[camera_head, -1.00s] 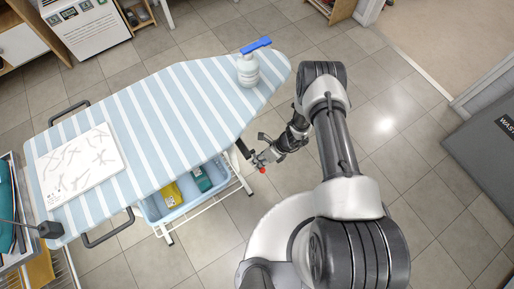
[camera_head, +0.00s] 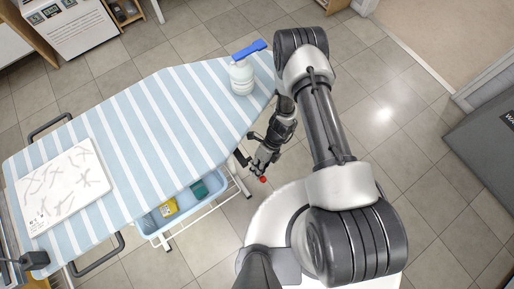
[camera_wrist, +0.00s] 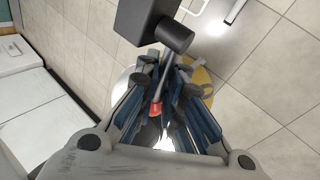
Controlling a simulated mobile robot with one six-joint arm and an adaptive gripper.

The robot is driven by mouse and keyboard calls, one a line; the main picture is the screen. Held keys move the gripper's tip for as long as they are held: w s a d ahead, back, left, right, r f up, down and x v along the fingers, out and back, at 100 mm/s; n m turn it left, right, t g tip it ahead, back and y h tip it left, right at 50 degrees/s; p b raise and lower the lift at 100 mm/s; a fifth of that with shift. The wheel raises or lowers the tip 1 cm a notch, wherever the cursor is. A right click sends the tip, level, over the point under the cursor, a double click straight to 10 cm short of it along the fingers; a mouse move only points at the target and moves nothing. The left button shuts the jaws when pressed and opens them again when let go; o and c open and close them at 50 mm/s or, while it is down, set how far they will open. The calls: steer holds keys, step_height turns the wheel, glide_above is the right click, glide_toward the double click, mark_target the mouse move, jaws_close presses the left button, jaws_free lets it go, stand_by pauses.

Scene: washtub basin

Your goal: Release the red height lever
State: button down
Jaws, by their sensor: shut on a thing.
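The red height lever (camera_head: 263,179) shows as a small red knob by the right edge of the ironing board (camera_head: 150,120), below its top. In the wrist view the lever's red end (camera_wrist: 155,108) sits on a grey rod that comes from a dark block (camera_wrist: 150,20). My gripper (camera_head: 259,168) is at the lever. In the wrist view my gripper (camera_wrist: 165,112) has its blue-grey fingers on both sides of the lever, shut on it. The exact contact is partly hidden by the fingers.
A white bottle with a blue top (camera_head: 242,78) stands on the board near my arm. A white patterned panel (camera_head: 65,185) lies on the board's left. A blue bin (camera_head: 160,219) with yellow and green packs sits below. Tiled floor is free at right.

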steer(key=shift+s+d+f, duration=0.1)
steer(key=c, duration=1.7)
jaws_free()
steer(key=shift+r, duration=0.25)
steer(key=v, duration=1.1)
steer(key=shift+w+d+r, duration=0.1)
steer(key=shift+w+r, duration=0.15)
steer(key=shift+s, duration=0.15)
